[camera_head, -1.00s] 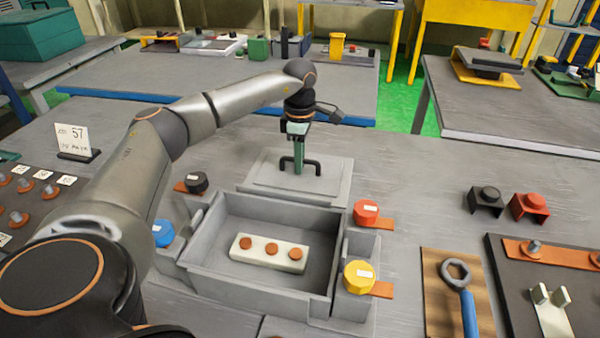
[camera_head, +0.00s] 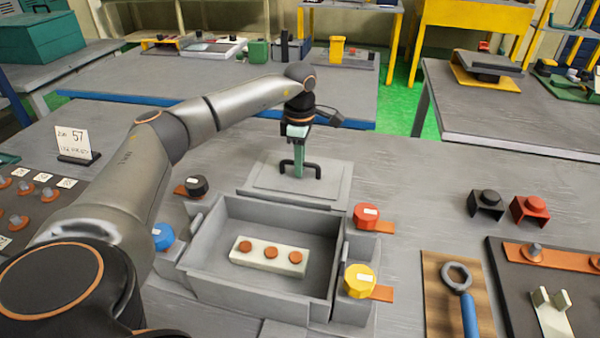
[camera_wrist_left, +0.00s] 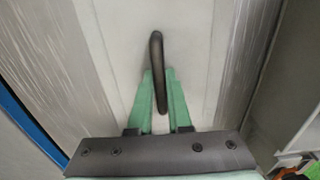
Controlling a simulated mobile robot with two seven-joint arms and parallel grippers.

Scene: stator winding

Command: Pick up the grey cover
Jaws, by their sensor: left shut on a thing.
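The grey cover (camera_head: 262,181) is a flat plate with a black bar handle (camera_head: 318,170). It lies level just behind the open grey box (camera_head: 205,262). My left gripper (camera_head: 299,172) comes down from above at the middle of the cover. It is shut on the handle, with its green fingers on both sides of the bar. In the left wrist view, the dark handle (camera_wrist_left: 157,62) runs between the fingertips (camera_wrist_left: 160,88), above the pale cover (camera_wrist_left: 118,40). The fingers hide part of the handle. My right gripper is not in view.
A white block with orange tops (camera_head: 268,257) lies in the box. Black (camera_head: 196,185), blue (camera_head: 163,236), red (camera_head: 366,216) and yellow (camera_head: 359,280) terminals surround it. A wrench (camera_head: 461,295) lies on a wooden board at the right. The table right of the cover is clear.

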